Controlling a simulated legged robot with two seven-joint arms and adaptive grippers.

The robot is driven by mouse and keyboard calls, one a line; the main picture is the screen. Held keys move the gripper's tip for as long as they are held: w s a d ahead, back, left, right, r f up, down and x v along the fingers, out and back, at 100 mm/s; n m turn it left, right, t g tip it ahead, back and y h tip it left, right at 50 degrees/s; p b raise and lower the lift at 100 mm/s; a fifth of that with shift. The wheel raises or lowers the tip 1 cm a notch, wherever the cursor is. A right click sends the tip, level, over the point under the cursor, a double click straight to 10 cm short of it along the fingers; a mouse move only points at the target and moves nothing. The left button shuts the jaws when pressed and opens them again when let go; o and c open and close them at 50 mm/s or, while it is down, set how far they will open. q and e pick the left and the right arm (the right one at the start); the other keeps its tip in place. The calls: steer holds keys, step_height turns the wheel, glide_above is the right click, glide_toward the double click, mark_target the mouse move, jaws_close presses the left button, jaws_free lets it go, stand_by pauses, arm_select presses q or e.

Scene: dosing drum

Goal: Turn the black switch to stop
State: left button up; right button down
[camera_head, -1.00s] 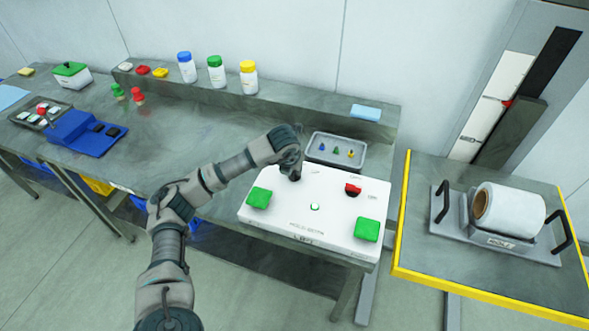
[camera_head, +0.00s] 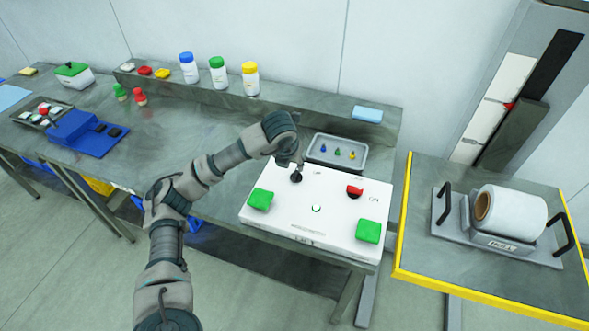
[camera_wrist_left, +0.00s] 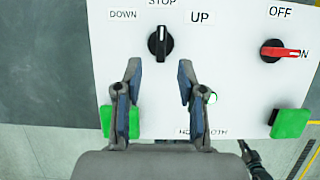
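The black switch (camera_head: 296,178) sits on the white control panel (camera_head: 330,222), left of the red switch. In the left wrist view the black switch (camera_wrist_left: 162,43) stands with its white mark upward, in line with the STOP label (camera_wrist_left: 161,3) between DOWN and UP. My left gripper (camera_head: 293,161) is just above the black switch in the head view. In the left wrist view my left gripper (camera_wrist_left: 158,75) has its fingers spread with nothing between them, apart from the switch.
The red switch (camera_head: 354,191), green buttons (camera_head: 260,199) (camera_head: 368,231) and a small centre button (camera_head: 316,208) share the panel. A grey tray (camera_head: 336,150) with small pieces lies behind. A yellow-edged table (camera_head: 418,262) with a roll (camera_head: 510,212) stands right.

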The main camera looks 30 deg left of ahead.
arm_select(q)
steer(key=v, duration=0.4)
steer(key=shift+s+r, duration=0.15)
steer(key=shift+r, duration=0.05)
stand_by(0.3)
